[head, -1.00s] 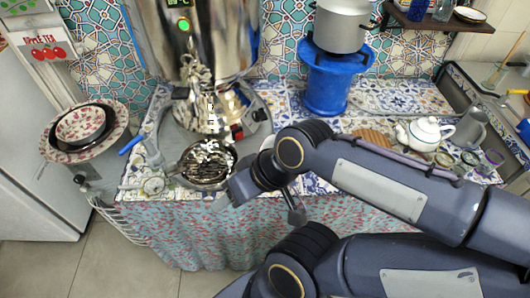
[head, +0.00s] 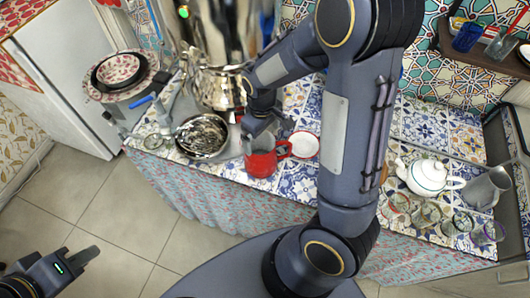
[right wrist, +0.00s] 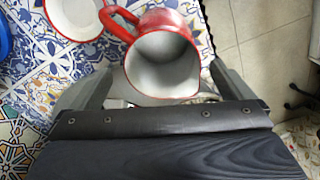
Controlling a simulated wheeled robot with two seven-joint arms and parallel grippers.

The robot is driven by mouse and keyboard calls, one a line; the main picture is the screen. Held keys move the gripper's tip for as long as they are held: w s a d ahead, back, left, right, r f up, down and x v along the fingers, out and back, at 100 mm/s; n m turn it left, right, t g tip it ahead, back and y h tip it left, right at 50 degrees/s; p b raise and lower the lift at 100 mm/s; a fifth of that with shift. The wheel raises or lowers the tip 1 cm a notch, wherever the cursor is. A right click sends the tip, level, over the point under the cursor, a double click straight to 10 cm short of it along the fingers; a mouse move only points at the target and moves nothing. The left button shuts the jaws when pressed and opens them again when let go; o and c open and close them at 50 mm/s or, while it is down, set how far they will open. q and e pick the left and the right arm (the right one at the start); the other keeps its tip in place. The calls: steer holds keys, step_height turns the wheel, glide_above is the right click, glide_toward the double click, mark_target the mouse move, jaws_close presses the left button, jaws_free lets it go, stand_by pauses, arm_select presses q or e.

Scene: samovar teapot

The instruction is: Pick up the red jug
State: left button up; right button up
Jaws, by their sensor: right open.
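The red jug (head: 262,163) stands upright near the front edge of the tiled counter, its handle to the right. In the right wrist view the jug (right wrist: 163,62) shows its white inside and red rim. My right gripper (head: 262,136) is right above and behind the jug. Its open fingers lie on both sides of the jug in the right wrist view; I cannot tell whether they touch it. My left gripper (head: 78,262) is low at the lower left, over the floor, away from the counter. Its opening is unclear.
A red-rimmed white saucer (head: 304,145) lies right beside the jug. A metal bowl of cutlery (head: 203,137) is to its left, with the samovar (head: 215,40) behind. A white teapot (head: 427,176), a grey jug (head: 487,187) and several glasses stand at the right.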

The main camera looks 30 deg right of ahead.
step_height(320, 180, down, 6)
steer(key=shift+s+f+p, duration=0.15)
steer(key=shift+p, duration=0.3)
steer(key=shift+c, duration=0.4)
steer(key=c, duration=1.4)
steer(key=shift+r, duration=0.2)
